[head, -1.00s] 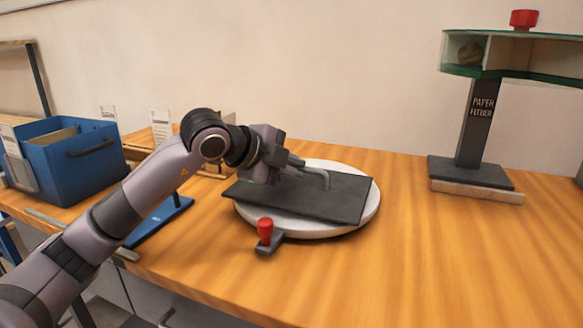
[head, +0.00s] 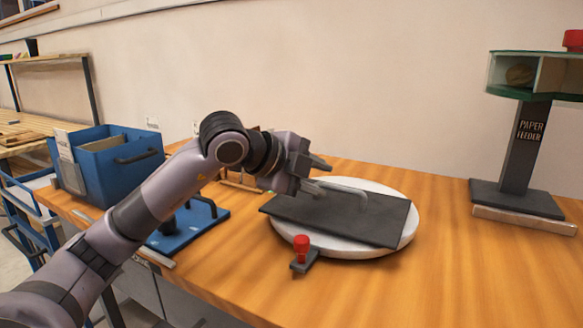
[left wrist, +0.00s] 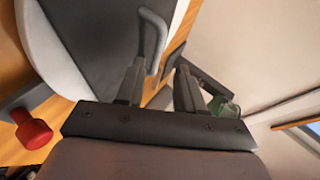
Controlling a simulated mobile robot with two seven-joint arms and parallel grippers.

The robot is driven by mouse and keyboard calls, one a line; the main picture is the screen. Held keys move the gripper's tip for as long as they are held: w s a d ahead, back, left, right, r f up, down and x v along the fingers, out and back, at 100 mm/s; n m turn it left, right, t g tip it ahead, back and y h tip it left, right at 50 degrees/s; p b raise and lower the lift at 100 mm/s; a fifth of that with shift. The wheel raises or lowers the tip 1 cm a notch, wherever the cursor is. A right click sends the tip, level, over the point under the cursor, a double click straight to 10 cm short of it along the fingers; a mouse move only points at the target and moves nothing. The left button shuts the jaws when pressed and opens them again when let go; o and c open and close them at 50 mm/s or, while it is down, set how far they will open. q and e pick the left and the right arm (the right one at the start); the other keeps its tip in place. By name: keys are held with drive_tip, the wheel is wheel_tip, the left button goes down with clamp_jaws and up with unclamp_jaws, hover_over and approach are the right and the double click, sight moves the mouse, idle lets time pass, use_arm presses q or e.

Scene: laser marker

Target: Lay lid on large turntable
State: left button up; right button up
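The lid (head: 375,222) is a dark flat rectangular plate with a grey bar handle (head: 350,193). It lies on the round white large turntable (head: 408,235), with its left end reaching past the rim. My left gripper (head: 322,172) is just above the lid's back left part, close to the handle. In the left wrist view its two fingers (left wrist: 160,85) stand apart with nothing clearly held between them. My right gripper is out of view.
A red-knobbed clamp (head: 302,250) stands at the turntable's front left. A blue plate with a handle (head: 185,232) and a blue bin (head: 115,165) are at left. The paper feeder (head: 520,150) stands back right. The wooden table (head: 470,275) is clear at right.

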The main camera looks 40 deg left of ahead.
use_arm(q)
drive_tip(key=b+v, duration=0.1)
drive_tip(key=v, duration=0.7)
drive_tip(key=shift+f, duration=0.1)
idle(0.4)
